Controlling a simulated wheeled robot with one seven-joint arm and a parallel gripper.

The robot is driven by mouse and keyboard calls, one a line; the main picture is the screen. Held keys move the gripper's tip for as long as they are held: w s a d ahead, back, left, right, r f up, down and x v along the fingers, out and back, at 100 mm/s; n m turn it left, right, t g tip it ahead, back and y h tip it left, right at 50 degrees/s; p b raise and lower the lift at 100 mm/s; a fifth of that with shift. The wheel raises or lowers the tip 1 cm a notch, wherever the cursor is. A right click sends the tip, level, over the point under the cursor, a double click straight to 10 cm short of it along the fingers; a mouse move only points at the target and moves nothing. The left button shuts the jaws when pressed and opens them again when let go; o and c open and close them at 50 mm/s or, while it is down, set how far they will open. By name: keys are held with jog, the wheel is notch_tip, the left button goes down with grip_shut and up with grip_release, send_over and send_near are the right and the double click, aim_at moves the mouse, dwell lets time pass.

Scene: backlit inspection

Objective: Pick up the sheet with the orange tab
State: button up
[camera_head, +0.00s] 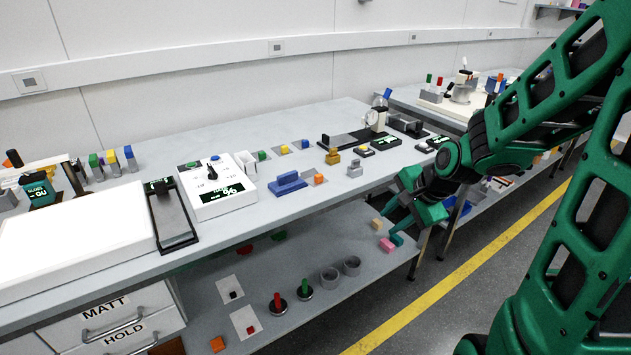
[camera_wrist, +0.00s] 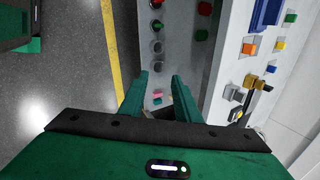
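An orange tab (camera_head: 318,178) stands at the bench's front edge, right of a blue block. The thin sheet it seems to belong to is hard to make out against the grey bench. The orange tab also shows in the wrist view (camera_wrist: 249,48), at the upper right. My gripper (camera_head: 391,218) hangs beyond the bench's front edge, to the right of and lower than the orange tab. In the wrist view its two fingers (camera_wrist: 160,78) are apart with nothing held between them.
Green (camera_head: 262,155), yellow (camera_head: 284,149) and blue (camera_head: 305,144) tabs stand farther back. A blue block (camera_head: 288,184) is close left of the orange tab; brass (camera_head: 333,157) and grey (camera_head: 355,169) blocks are to its right. The lower shelf (camera_head: 320,230) holds small parts; open floor lies right.

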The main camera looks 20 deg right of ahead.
jog(key=w+a+m+t+y, duration=0.2)
jog(key=w+a+m+t, duration=0.3)
jog(key=w+m, duration=0.4)
jog(key=m+t+y, duration=0.1)
jog(key=m+t, duration=0.1)
jog(key=m, duration=0.4)
send_near(321, 176)
jog(key=x, duration=0.3)
jog(key=shift+a+f, duration=0.1)
jog(key=shift+f, duration=0.25)
jog(key=shift+r+x, duration=0.1)
jog(key=shift+x, duration=1.25)
jog(key=shift+r+x, duration=0.15)
jog(key=shift+x, duration=1.2)
jog(key=shift+w, duration=0.15)
grip_shut()
